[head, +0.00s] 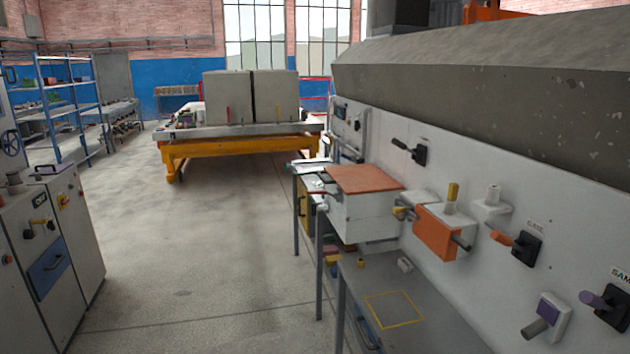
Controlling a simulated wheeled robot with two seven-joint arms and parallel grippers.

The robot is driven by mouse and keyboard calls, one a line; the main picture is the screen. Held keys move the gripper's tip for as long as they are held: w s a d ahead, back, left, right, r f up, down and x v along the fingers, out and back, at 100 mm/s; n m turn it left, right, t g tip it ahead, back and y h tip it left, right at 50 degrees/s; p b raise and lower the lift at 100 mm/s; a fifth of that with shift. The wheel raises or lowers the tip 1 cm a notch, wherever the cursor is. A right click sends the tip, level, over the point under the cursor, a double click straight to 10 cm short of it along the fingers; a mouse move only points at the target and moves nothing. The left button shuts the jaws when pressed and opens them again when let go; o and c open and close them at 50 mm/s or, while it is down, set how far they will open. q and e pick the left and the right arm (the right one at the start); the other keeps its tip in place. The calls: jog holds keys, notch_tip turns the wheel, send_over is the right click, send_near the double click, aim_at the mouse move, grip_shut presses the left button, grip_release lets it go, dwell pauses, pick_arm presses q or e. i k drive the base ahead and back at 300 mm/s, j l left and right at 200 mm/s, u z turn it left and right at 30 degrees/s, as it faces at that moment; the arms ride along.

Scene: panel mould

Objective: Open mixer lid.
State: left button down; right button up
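A white box with a flat orange-brown lid (365,178) stands right of the middle, against the pale panel wall; it may be the mixer, but no label on it can be read. The lid lies flat and looks closed on the white box body (360,215). Neither of my grippers is in the head view, so their state and any hold are not shown.
The wall panel (490,265) carries a black lever (401,145), an orange block (437,233), an orange-handled gate lever (525,246) and purple handles (592,299). A grey bench (430,335) with a yellow outlined square runs below. Grey cabinets (45,250) stand left; the concrete floor (200,250) between is clear.

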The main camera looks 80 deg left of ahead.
aim_at(368, 178)
jog(key=u, duration=2.65)
